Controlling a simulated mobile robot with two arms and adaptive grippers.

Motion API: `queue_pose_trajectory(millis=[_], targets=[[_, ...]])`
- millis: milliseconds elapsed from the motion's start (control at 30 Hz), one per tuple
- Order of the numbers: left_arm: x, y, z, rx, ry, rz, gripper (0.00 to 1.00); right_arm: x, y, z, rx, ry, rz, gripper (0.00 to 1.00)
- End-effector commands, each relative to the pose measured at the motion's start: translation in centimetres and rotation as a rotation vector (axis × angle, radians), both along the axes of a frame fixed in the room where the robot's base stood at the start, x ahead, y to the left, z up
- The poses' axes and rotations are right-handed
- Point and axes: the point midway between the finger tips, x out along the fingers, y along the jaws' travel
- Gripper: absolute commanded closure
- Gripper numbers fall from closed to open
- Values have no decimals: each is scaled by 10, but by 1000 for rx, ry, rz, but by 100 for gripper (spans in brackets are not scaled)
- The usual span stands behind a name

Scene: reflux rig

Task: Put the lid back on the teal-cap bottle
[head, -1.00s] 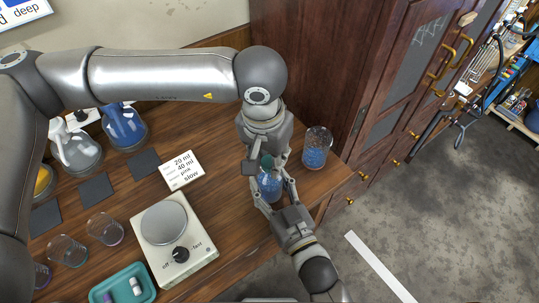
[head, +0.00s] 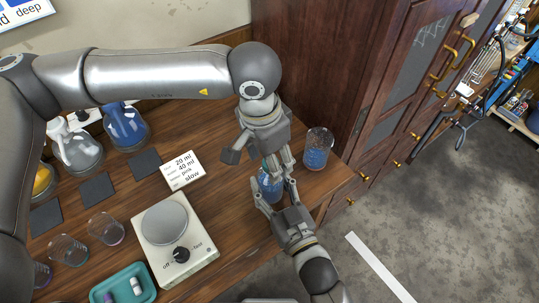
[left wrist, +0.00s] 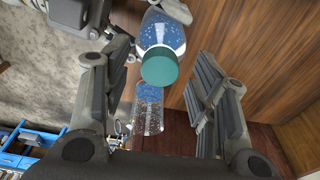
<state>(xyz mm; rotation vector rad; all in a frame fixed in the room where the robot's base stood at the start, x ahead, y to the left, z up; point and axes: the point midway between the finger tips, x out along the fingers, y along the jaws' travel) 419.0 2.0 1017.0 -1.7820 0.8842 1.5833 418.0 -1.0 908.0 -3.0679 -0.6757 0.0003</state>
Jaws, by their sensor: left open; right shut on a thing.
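The bottle (head: 268,184) with blue contents stands near the right end of the wooden bench. My right gripper (head: 272,191) is shut around its body. In the left wrist view the bottle (left wrist: 162,32) shows its teal cap (left wrist: 159,67) sitting over its mouth; whether it is screwed tight I cannot tell. My left gripper (head: 278,165) is just above the bottle and hides most of the cap in the head view. In the left wrist view its fingers (left wrist: 165,110) are open wide, with the cap apart from them, beyond the gap.
A clear jar with blue granules (head: 317,150) stands just right of the grippers. A stirrer plate (head: 174,248), a note card (head: 182,170), glass beakers (head: 105,229) and a teal tray (head: 123,284) are to the left. A wooden cabinet (head: 345,60) stands behind.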

Motion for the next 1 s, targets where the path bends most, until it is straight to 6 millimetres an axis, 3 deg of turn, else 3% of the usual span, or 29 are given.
queue_pose_trajectory(millis=[600, 1000], targets=[[-6, 10, 106, -1, -3, 1, 46, 0, 0, -1, -1, 2, 0, 100], [-8, 11, 118, 0, -1, 0, 46, 0, 0, -1, -1, 2, 0, 100]])
